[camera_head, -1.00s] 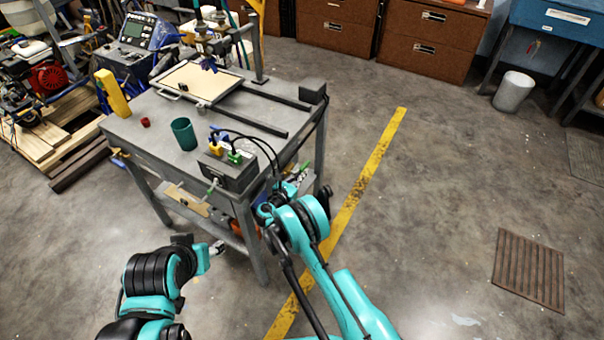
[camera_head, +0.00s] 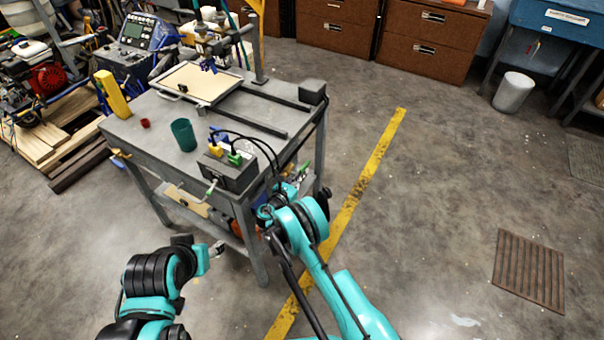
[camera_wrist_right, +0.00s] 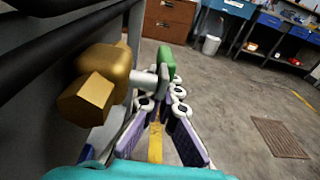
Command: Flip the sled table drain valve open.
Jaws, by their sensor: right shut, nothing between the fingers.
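The sled table (camera_head: 150,130) is a grey metal table at left-centre in the head view. In the right wrist view a brass valve body (camera_wrist_right: 105,75) sits beside a grey table side, with a silver stem and a green handle (camera_wrist_right: 167,60). My right gripper (camera_wrist_right: 164,92) is shut and empty, its fingertips just below the green handle; I cannot tell whether they touch it. In the head view my right gripper (camera_head: 275,205) is by the table's right front corner, mostly hidden by its own wrist. My left gripper (camera_head: 216,249) is low in front of the table; its fingers are too small to read.
On the tabletop are a grey box (camera_head: 229,172) with cables, a green cup (camera_head: 183,134), a red cup (camera_head: 145,124) and a pale board (camera_head: 203,80). A yellow floor line (camera_head: 370,175) runs right of the table. The floor farther right is largely clear.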

